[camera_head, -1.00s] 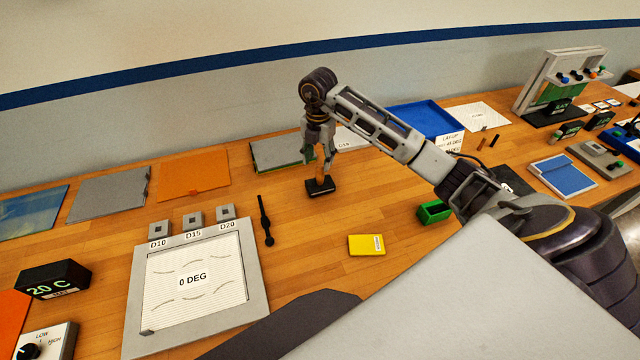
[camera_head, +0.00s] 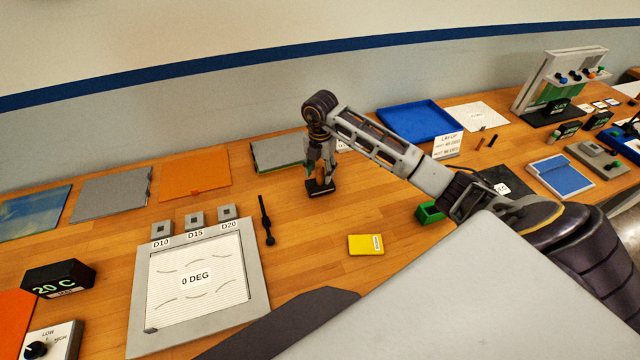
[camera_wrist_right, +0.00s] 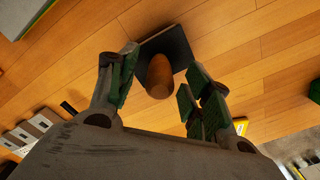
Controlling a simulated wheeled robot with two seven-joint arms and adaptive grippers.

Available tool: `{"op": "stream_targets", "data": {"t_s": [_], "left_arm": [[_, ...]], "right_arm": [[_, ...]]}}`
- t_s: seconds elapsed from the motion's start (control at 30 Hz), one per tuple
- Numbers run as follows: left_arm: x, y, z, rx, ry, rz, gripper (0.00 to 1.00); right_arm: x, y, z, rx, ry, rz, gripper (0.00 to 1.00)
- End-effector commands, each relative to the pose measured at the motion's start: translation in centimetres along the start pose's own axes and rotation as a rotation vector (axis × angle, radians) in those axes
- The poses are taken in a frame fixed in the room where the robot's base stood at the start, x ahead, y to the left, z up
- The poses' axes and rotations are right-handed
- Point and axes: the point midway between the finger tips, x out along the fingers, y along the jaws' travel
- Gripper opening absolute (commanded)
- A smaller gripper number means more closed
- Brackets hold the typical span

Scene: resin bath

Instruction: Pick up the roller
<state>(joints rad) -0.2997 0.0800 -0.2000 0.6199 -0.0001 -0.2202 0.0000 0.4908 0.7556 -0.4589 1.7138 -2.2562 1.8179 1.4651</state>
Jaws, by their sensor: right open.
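The roller, with its brown wooden handle (camera_wrist_right: 159,77) up, stands in a dark block (camera_wrist_right: 172,46) on the wooden table. In the head view the dark block (camera_head: 321,191) is at the middle of the table, and the handle (camera_head: 319,174) is partly hidden by my gripper. My right gripper (camera_head: 320,169) points down over it. In the right wrist view the two green-padded fingers (camera_wrist_right: 158,82) are spread on either side of the handle, with gaps showing. My left gripper is not in view.
A black slim tool (camera_head: 265,219) lies left of the block. A yellow box (camera_head: 366,245) and a green open box (camera_head: 430,212) are to the right. A grey-framed plate (camera_head: 259,292) is at the front left. Bare table surrounds the block.

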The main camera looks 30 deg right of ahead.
Motion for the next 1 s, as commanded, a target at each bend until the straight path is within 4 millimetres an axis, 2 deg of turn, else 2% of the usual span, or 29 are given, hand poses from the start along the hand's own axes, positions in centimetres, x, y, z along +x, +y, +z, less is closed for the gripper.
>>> {"op": "stream_targets", "data": {"t_s": [0.17, 0.53, 1.0], "left_arm": [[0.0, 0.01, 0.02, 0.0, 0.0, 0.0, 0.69], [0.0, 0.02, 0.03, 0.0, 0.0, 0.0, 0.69], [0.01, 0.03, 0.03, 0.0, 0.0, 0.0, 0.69]], "right_arm": [[-0.02, 0.01, 0.0, 0.0, 0.0, 0.0, 0.48], [-0.04, 0.01, 0.0, 0.0, 0.0, 0.0, 0.01], [-0.15, 0.03, 0.03, 0.0, -0.001, 0.001, 0.0]]}}
